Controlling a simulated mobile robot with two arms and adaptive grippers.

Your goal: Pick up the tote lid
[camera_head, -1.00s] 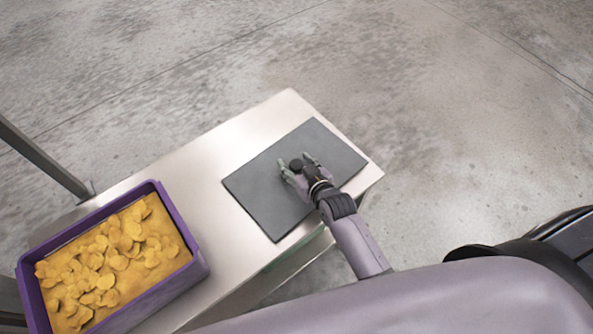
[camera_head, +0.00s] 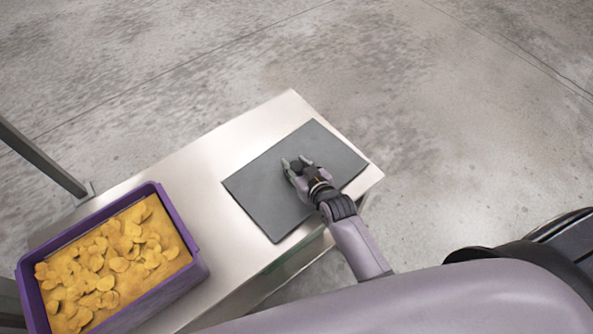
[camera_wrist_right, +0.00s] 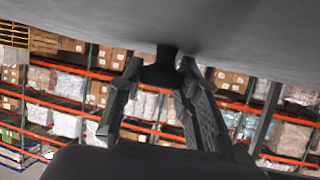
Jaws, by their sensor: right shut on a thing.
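The tote lid (camera_head: 258,190) is a flat dark grey rectangle on the right part of the metal table. A small black knob stands on it. My right gripper (camera_head: 297,163) is over the lid's middle, shut on the knob, which the fingers mostly hide in the head view. In the right wrist view the black knob (camera_wrist_right: 165,66) sits between the two fingers of my right gripper (camera_wrist_right: 160,78), under the grey lid surface (camera_wrist_right: 225,35) across the top. I cannot tell whether the lid is clear of the table. My left gripper is not in view.
A purple tote (camera_head: 199,262) full of yellow-orange slices stands on the left of the metal table (camera_head: 190,165). Bare table lies between tote and lid. A grey post (camera_head: 40,155) rises at the left. Racks with boxes (camera_wrist_right: 70,90) show behind in the right wrist view.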

